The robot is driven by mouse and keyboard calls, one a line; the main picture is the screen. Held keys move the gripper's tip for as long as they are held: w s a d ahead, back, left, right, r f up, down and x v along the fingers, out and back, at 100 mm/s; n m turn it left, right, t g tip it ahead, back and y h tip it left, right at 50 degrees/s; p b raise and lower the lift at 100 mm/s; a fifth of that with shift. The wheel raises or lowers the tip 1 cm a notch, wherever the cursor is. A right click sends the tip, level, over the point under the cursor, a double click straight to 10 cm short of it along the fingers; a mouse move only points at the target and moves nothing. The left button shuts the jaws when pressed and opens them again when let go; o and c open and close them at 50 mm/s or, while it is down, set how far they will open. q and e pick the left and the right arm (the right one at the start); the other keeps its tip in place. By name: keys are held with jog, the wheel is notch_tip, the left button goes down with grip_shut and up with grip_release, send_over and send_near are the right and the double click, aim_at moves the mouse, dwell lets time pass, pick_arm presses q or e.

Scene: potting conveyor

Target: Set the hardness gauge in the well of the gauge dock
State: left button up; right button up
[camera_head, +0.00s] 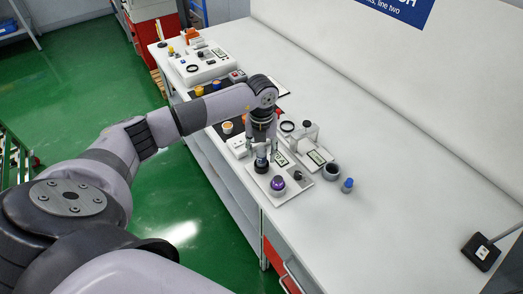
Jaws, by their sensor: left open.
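My left gripper (261,152) points down over a white plate (296,188) near the table's front edge. It is open, with its fingers on either side of a small upright grey-blue and black piece (261,164), which looks like the hardness gauge. The piece stands at the plate's left end and seems to sit in a dark round seat, probably the well of the gauge dock. The fingers hide part of it, so I cannot tell how deep it sits or whether they touch it. My right gripper is out of view.
A purple ball (278,184) and a dark knob (298,175) are on the same plate. The table's right side is mostly clear.

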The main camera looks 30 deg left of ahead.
pick_arm(q)
notch_tip(320, 180, up, 12)
jog(key=b, duration=0.4)
jog(key=shift+r, duration=0.15)
